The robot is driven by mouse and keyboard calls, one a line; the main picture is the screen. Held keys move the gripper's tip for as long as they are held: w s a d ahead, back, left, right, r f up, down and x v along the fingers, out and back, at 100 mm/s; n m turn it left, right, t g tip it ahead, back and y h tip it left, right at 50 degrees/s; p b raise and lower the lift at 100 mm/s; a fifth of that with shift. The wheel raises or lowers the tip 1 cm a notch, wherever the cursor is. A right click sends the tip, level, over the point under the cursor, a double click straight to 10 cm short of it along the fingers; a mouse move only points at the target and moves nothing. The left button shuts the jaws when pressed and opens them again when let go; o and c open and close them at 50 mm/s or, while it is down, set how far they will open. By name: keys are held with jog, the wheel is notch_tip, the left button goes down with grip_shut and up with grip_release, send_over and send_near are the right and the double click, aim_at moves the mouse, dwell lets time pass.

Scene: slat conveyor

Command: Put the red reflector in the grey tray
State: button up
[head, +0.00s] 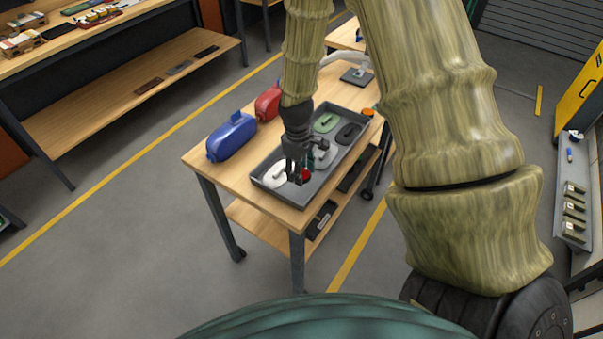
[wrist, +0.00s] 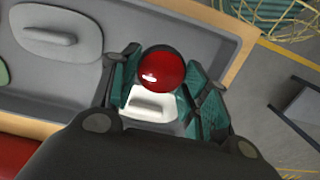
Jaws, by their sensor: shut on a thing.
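The red reflector (head: 305,175) is a round, shiny red dome. In the wrist view the reflector (wrist: 161,70) sits between the teal-padded fingers of my gripper (wrist: 161,88). My gripper (head: 299,174) is shut on it and points down over the near end of the grey tray (head: 275,194). The tray lies on the wooden cart top, and its floor and wall (wrist: 190,30) show behind the reflector. A white round piece with a handle (head: 275,174) lies in the tray just left of the gripper. I cannot tell the exact gap between reflector and tray floor.
The tray also holds a green piece (head: 326,122), a black piece (head: 349,132) and a light grey piece (head: 325,155). A blue case (head: 232,137) and a red case (head: 267,103) stand left of it. An orange disc (head: 368,112) lies near the tray's far right corner.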

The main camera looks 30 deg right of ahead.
jog(key=shift+d+f+p, duration=0.1)
jog(key=shift+f+p, duration=0.8)
jog(key=shift+f, duration=0.85)
jog(key=o, duration=1.3)
jog(key=shift+w+r+b, duration=0.15)
jog(key=shift+r+b, duration=0.85)
jog(key=shift+r, duration=2)
jog(key=shift+w+r+b, duration=0.15)
jog(key=shift+r+b, duration=0.85)
jog(key=shift+r, duration=2)
